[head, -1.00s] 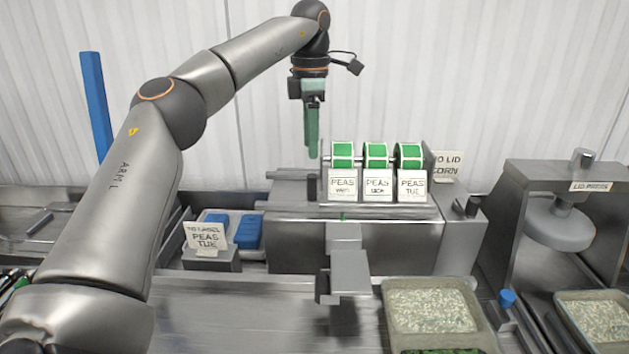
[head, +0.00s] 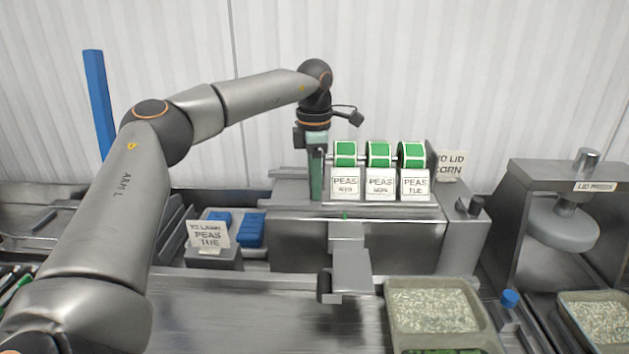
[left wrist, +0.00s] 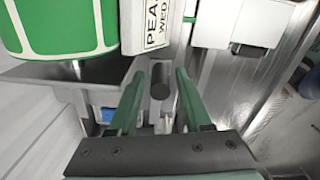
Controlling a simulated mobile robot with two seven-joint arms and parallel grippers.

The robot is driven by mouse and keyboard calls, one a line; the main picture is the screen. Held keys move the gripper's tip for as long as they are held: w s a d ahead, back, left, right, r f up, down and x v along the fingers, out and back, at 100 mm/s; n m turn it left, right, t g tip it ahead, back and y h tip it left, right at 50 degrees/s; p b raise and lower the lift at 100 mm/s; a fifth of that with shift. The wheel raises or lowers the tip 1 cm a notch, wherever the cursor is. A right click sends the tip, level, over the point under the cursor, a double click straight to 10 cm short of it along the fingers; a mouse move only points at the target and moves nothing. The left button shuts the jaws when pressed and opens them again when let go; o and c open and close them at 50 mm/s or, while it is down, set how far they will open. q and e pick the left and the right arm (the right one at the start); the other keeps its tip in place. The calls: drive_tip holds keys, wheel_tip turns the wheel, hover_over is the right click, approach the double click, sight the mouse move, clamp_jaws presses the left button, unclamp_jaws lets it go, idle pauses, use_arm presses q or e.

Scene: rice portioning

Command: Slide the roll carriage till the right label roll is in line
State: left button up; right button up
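The roll carriage (head: 327,190) sits on top of the steel labeller and carries three green-and-white label rolls. Cards under them read PEAS WED (head: 345,183), PEAS MON (head: 380,184) and PEAS TUE (head: 415,184). The PEAS WED roll (head: 345,154) stands above a small green mark (head: 345,215) on the labeller; the PEAS TUE roll (head: 412,155) is rightmost. A sign (head: 208,235) reads TO LABEL PEAS TUE. My left gripper (head: 316,196) points down at the carriage's left end. In the left wrist view its open fingers stand either side of a dark knob (left wrist: 161,88).
A NO LID CORN card (head: 451,165) stands right of the rolls. A lid press (head: 565,215) stands at the right. Trays of rice (head: 388,322) are at the front right. Blue blocks (head: 250,230) lie behind the sign. The bench at front centre is clear.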

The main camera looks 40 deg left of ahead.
use_arm(q)
clamp_jaws()
idle(1.2)
